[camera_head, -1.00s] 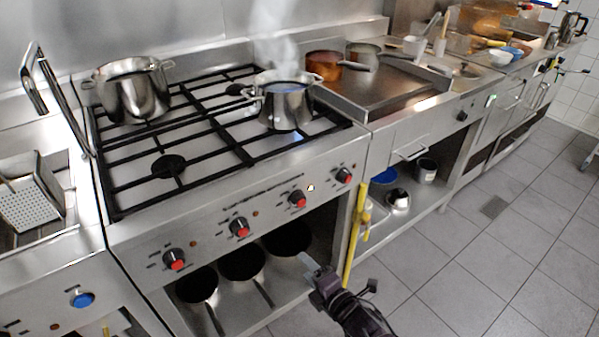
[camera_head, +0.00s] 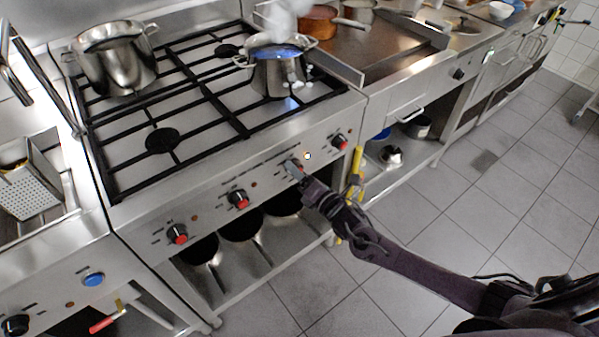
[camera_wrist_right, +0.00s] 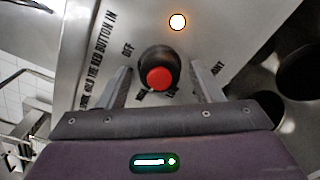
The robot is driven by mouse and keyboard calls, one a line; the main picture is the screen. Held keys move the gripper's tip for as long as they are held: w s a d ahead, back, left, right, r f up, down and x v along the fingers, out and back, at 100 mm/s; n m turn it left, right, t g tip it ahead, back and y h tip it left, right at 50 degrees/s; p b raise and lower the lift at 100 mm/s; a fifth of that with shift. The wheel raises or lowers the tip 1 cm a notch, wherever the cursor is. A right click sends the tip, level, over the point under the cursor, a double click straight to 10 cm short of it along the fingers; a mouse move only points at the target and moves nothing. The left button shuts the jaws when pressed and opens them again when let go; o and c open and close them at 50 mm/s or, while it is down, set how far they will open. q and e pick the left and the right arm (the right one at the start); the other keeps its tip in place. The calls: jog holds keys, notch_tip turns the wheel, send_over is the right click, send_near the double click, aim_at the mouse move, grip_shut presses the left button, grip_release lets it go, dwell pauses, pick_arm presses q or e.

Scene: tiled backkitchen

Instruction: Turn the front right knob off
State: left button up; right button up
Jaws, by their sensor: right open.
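The stove front (camera_head: 215,215) carries a row of black knobs with red buttons. My right gripper (camera_head: 293,168) is at the third knob from the left and mostly hides it in the head view. In the right wrist view that knob (camera_wrist_right: 158,76) sits between the two open fingers, with a gap on each side. Printed text, including "OFF", is beside it, and a lit indicator (camera_wrist_right: 178,22) glows nearby. The rightmost knob (camera_head: 340,141) is just right of the gripper. A steaming pot (camera_head: 277,73) stands on the right front burner. My left gripper is not in view.
A larger pot (camera_head: 115,62) stands at the back left of the stove. Pans (camera_head: 240,226) sit on the shelf below the knobs. A yellow pipe (camera_head: 354,180) runs down beside the stove's right end. The tiled floor (camera_head: 430,260) in front is clear.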

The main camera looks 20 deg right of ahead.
jog(key=shift+c, duration=0.2)
jog(key=c, duration=0.9)
jog(key=shift+c, duration=0.2)
jog(key=shift+m, duration=0.3)
jog(key=m+p, duration=0.1)
jog(key=m, duration=1.6)
jog(key=shift+m, duration=0.3)
